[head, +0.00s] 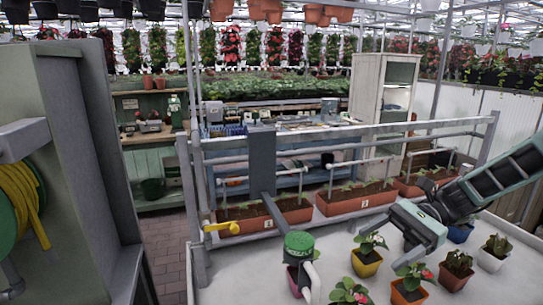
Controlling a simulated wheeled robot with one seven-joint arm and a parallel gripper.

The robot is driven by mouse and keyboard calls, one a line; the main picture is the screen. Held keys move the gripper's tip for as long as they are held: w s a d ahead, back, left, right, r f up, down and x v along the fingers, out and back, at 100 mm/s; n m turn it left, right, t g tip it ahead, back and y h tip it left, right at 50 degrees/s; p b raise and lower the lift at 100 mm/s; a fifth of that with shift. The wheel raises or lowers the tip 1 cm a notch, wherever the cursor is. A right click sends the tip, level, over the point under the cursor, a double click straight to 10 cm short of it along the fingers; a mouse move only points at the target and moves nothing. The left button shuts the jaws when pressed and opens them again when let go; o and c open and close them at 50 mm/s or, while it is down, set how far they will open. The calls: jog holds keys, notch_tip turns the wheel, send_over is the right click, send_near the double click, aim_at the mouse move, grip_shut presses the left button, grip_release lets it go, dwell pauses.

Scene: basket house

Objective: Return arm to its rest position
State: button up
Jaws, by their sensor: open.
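My arm (500,183) reaches in from the right edge in the head view. My gripper (408,250) hangs at its end over the white bench (240,272), pointing down and to the left. The jaws are open, and I see nothing held in them. A yellow pot (367,264) with a flowering plant stands to the left of the gripper.
A blue pot (460,232), a white pot (491,262) and a dark pot (456,274) stand to the right. A green-capped fixture (299,247) rises at left. Long terracotta planters (355,201) and a grey rail frame (340,132) line the back. The bench's left part is clear.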

jog(key=s+a+n+t+h, duration=0.1)
jog(key=s+a+n+h, duration=0.2)
jog(key=s+n, duration=0.4)
jog(key=s+a+n+t+h, duration=0.2)
jog(key=s+n+h, duration=0.3)
jog(key=s, duration=0.3)
jog(key=s+a+n+t+h, duration=0.2)
jog(key=s+a+n+h, duration=0.2)
jog(key=s+n, duration=0.4)
jog(key=shift+s+r+n+h+b, duration=0.3)
jog(key=shift+h+b, duration=0.1)
jog(key=shift+h, duration=0.2)
